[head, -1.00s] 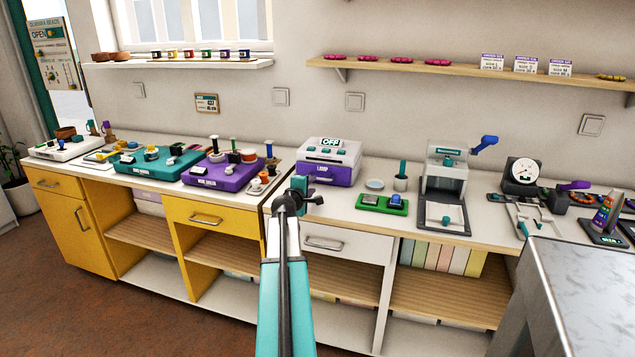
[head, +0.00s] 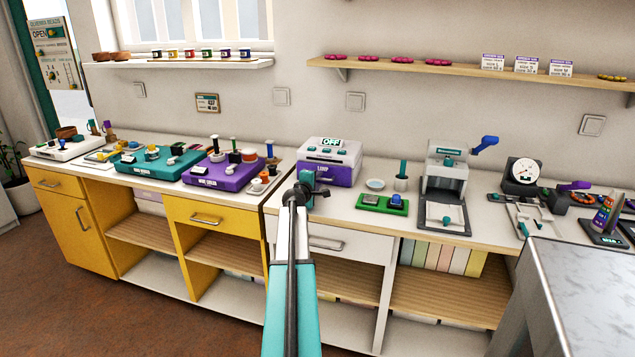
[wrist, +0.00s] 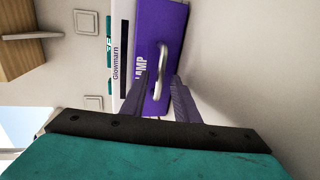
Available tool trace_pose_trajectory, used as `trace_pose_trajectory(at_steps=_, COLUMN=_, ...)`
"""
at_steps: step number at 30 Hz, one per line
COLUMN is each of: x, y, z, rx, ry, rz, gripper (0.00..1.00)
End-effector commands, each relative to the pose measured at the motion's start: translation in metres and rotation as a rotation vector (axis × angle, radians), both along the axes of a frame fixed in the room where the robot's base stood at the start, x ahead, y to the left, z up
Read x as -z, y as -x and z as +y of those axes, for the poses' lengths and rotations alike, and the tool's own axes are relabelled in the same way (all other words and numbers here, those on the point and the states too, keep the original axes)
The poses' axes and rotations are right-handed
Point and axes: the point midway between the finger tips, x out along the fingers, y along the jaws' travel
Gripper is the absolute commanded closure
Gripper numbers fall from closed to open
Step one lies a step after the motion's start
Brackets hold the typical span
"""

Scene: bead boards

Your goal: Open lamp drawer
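The lamp unit (head: 335,153) stands on the counter, with a white upper part and an "OFF" display. Its purple lamp drawer (head: 337,175) is at the bottom and looks shut. In the wrist view the purple drawer front (wrist: 172,28) shows the word "LAMP" and a pale bar handle (wrist: 160,72). My gripper (head: 309,183) is at the left end of the drawer front. In the wrist view my gripper (wrist: 159,84) has its two dark fingers apart, with the handle's lower end between them in the picture. I cannot tell whether they touch it.
A purple board (head: 222,176) lies left of the lamp unit. A green tray (head: 383,204), a small dish (head: 375,184) and a grey press (head: 445,185) stand to its right. A white cabinet drawer (head: 345,242) is below the counter edge. The wall is close behind.

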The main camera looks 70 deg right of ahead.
Motion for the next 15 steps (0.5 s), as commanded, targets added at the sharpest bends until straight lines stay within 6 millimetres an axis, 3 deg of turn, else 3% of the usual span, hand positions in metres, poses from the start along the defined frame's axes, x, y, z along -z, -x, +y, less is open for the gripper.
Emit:
trace_pose_trajectory(at_steps=9, x=0.0001, y=0.0006, z=-0.0011, rx=0.0, ry=0.0, rz=0.0, gripper=0.72)
trace_pose_trajectory(at_steps=14, x=0.0, y=0.0009, z=-0.0012, rx=0.001, ry=0.0, rz=0.0, gripper=0.99)
trace_pose_trajectory(at_steps=15, x=0.0, y=0.0009, z=-0.0012, rx=0.001, ry=0.0, rz=0.0, gripper=1.0)
